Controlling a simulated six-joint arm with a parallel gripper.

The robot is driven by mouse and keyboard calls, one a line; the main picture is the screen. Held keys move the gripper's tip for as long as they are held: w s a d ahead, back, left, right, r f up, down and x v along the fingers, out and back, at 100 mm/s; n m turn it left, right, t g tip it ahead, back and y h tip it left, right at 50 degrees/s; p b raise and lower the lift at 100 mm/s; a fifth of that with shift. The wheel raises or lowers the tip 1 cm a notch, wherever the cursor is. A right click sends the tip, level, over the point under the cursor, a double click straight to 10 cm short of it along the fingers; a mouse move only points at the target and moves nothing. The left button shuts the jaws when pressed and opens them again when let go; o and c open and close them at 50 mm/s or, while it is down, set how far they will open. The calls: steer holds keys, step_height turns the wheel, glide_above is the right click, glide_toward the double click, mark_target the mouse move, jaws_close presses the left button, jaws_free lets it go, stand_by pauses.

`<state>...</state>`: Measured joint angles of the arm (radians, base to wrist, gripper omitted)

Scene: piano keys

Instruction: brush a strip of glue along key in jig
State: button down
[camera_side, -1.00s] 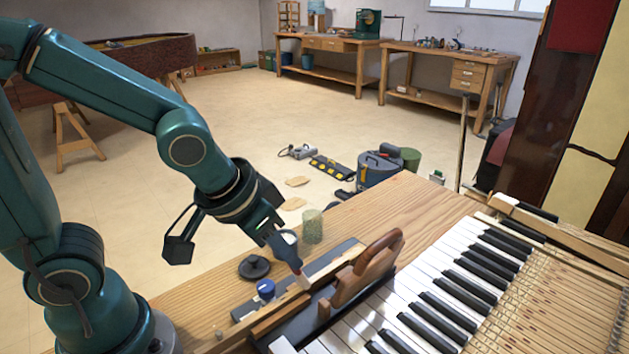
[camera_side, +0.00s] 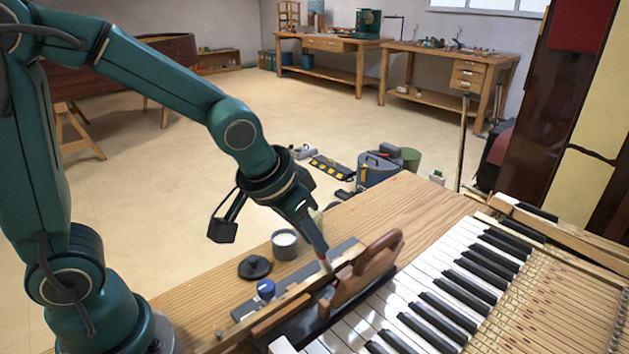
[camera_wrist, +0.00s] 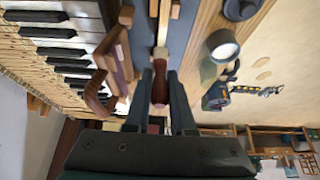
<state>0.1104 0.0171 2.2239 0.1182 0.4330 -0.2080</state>
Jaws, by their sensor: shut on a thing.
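My gripper (camera_side: 308,222) is shut on a brush (camera_side: 320,248), which points down at a tilt. The brush handle (camera_wrist: 160,86) shows between the fingers (camera_wrist: 159,72) in the wrist view. The brush tip is at the pale wooden key (camera_side: 290,300), near the far part of its length; I cannot tell whether it touches. The key lies lengthwise in the dark jig (camera_side: 345,247). An open pot of white glue (camera_side: 285,242) stands left of the brush and also shows in the wrist view (camera_wrist: 222,46). No glue strip can be made out on the key.
A wooden-handled tool (camera_side: 362,275) stands close right of the key. The piano keys (camera_side: 440,275) lie to the right. The bench behind (camera_side: 405,205) is clear.

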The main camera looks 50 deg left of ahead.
steer(key=shift+w, duration=4.55)
steer(key=shift+r, duration=0.15)
steer(key=shift+r, duration=2.9)
step_height(320, 180, up, 3)
steer(key=shift+f, duration=0.1)
step_height(320, 180, down, 7)
steer(key=shift+f, duration=0.95)
